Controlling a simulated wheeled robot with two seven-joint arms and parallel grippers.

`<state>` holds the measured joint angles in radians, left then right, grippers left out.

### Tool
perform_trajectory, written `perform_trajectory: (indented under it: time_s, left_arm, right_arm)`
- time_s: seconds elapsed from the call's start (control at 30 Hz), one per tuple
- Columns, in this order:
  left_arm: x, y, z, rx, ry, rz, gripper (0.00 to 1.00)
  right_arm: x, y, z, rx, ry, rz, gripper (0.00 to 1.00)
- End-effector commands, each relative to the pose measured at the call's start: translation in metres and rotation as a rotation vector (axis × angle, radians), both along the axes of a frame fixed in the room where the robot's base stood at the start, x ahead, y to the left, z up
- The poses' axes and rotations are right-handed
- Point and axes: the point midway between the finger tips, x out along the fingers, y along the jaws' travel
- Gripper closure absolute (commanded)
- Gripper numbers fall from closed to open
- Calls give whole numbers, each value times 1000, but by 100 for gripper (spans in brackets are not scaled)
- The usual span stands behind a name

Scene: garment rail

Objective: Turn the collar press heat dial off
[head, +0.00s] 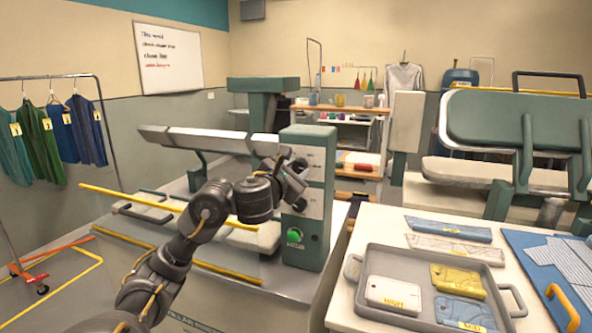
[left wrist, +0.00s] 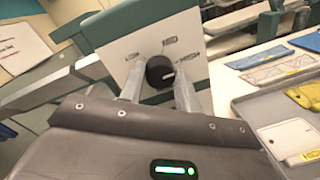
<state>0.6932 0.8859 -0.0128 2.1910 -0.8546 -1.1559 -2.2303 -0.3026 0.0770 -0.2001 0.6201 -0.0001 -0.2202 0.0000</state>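The collar press control column (head: 305,250) is a green post with a white panel in the head view. My left gripper (head: 298,172) is at the upper part of this panel and hides the dial there. In the left wrist view the black round heat dial (left wrist: 160,71) sits on the white panel (left wrist: 127,50), with a white pointer mark toward the right. My left gripper's two pale fingers (left wrist: 158,84) are apart, one on each side of the dial; firm contact cannot be seen. My right gripper is not in view.
A green button (head: 294,235) is low on the column. A grey tray (head: 400,262) with folded packets stands on the white table (head: 350,290) at right. Another press (head: 515,120) is behind it. A yellow rail (head: 130,198) and garment rack (head: 50,76) are at left.

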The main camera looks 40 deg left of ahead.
Motion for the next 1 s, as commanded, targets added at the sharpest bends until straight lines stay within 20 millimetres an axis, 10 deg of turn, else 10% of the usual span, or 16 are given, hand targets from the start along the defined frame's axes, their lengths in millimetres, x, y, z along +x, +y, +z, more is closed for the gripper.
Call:
perform_trajectory:
  time_s: [1.0]
  left_arm:
    - [0, 1, -3, -474, -164, 3, 90]
  right_arm:
    - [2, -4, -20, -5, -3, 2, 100]
